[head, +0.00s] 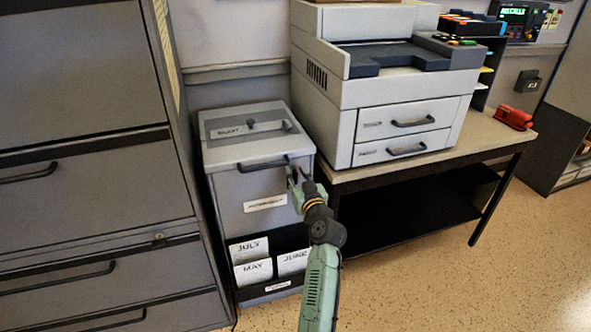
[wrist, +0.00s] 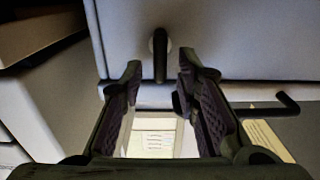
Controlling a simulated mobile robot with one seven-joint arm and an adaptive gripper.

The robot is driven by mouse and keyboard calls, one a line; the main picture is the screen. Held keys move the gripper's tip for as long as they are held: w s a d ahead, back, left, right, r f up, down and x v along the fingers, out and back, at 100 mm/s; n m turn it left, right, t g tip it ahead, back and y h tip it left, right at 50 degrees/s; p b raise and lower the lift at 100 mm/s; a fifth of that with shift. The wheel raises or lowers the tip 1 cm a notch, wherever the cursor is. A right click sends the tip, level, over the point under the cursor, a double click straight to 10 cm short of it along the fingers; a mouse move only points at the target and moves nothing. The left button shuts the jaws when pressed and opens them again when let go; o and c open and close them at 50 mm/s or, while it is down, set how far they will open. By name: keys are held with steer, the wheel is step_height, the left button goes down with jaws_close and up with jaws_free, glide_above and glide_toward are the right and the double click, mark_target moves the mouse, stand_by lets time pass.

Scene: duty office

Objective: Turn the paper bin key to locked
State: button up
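The paper bin (head: 222,185) is a grey cabinet with a lid, a dark front handle (head: 262,165) and a white label, standing left of the printer table. In the wrist view, a dark upright key (wrist: 160,60) sits on a pale round lock on the bin's light face. My gripper (head: 297,175) is at the upper right of the bin's front. In the wrist view my gripper (wrist: 160,80) is open, with one finger on each side of the key's line and a gap to both. In the head view I cannot make out the key clearly.
The bin handle (wrist: 265,107) runs close to the right finger in the wrist view. A tall grey filing cabinet (head: 80,190) stands left of the bin. A printer (head: 390,100) sits on a table (head: 430,165) to the right. Floor at the lower right is clear.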

steer(key=shift+w+a, duration=0.2)
steer(key=shift+w, duration=0.45)
steer(key=shift+c, duration=0.5)
jaws_close()
